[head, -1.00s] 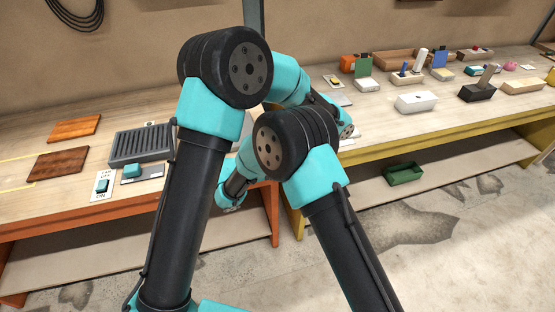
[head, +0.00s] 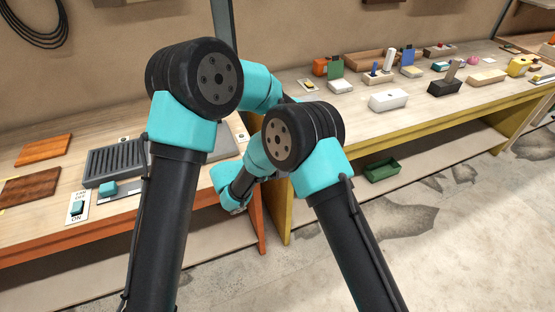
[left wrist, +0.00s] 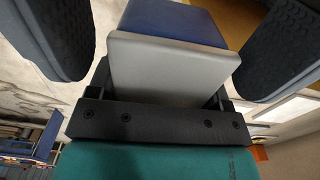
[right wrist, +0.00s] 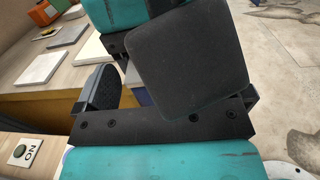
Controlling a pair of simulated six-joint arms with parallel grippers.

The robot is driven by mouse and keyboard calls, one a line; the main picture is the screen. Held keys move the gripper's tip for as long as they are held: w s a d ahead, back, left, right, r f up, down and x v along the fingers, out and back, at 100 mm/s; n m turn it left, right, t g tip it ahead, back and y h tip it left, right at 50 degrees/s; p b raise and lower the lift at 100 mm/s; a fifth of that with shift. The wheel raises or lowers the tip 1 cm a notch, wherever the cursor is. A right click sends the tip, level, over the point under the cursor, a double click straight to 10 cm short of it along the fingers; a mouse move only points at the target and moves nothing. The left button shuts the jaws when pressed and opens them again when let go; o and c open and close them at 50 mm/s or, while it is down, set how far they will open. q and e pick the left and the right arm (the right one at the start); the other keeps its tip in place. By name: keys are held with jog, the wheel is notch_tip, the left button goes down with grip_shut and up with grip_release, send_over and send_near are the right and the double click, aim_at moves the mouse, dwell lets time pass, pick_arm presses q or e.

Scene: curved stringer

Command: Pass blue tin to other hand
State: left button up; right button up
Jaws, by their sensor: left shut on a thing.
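The blue tin (left wrist: 172,22) shows in the left wrist view as a blue body with a pale grey end facing the camera. It sits in my left gripper (left wrist: 165,48), which is shut on it. In the right wrist view my right gripper (right wrist: 172,92) has one ridged dark finger at the left, standing apart at the end of its palm bar. A large dark square pad fills the middle and hides much of the gap. A small bluish patch behind it may be the tin. In the head view my arms hide the tin and both gripper tips.
An orange-framed bench at the left holds wooden boards (head: 31,186), a grey ribbed tray (head: 112,161) and a switch plate (head: 76,207). A yellow-framed bench at the right holds several small blocks and a white box (head: 388,100). A green bin (head: 381,170) lies below it.

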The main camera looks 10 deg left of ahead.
jog(key=c, duration=1)
pick_arm(q)
jog(key=o, duration=1.2)
pick_arm(e)
jog(key=shift+c, duration=0.4)
pick_arm(q)
notch_tip(320, 180, up, 11)
jog(key=shift+r, duration=0.55)
